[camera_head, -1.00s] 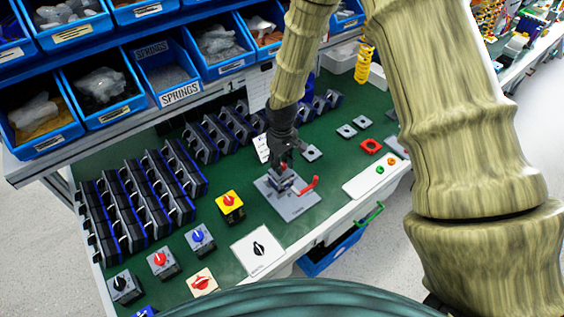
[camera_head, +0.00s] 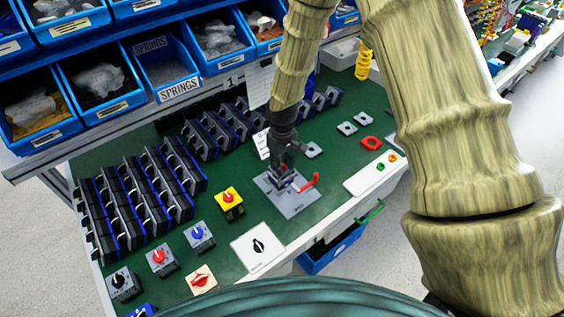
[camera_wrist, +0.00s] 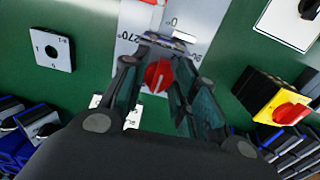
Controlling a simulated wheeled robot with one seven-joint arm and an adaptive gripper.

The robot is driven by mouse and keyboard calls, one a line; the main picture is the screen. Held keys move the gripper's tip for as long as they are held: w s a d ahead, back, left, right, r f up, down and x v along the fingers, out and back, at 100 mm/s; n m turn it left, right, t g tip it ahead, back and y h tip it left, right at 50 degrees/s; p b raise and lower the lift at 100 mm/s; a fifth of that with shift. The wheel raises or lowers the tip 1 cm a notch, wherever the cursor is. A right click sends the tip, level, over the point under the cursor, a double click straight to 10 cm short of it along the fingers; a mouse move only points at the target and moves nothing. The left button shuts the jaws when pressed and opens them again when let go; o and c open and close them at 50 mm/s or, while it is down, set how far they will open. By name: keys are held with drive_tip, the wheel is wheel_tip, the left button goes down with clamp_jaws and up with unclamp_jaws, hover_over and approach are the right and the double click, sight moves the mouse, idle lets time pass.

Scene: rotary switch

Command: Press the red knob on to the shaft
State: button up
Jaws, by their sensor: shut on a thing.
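The red knob (camera_wrist: 158,77) shows between my two fingers in the wrist view, its white pointer line visible. My gripper (camera_wrist: 165,60) is shut on it. In the head view my gripper (camera_head: 284,172) reaches down over the switch on the grey base plate (camera_head: 296,207), and the knob is mostly hidden by the fingers. The plate in the wrist view carries a dial marked 0 and 270 (camera_wrist: 132,40). The shaft is hidden beneath the knob and fingers, so I cannot tell how far the knob sits on it. A red lever (camera_head: 310,182) sticks out at the plate's right.
A yellow switch with a red knob (camera_head: 229,204) stands left of the plate. A white card with a black knob (camera_head: 257,247) lies in front. Rows of dark switch bodies (camera_head: 130,205) fill the left. Blue bins (camera_head: 100,85) stand behind.

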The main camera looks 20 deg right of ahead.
drive_tip(key=o, duration=0.8)
wheel_tip(320, 180, up, 12)
drive_tip(key=shift+f, duration=0.1)
idle(0.5)
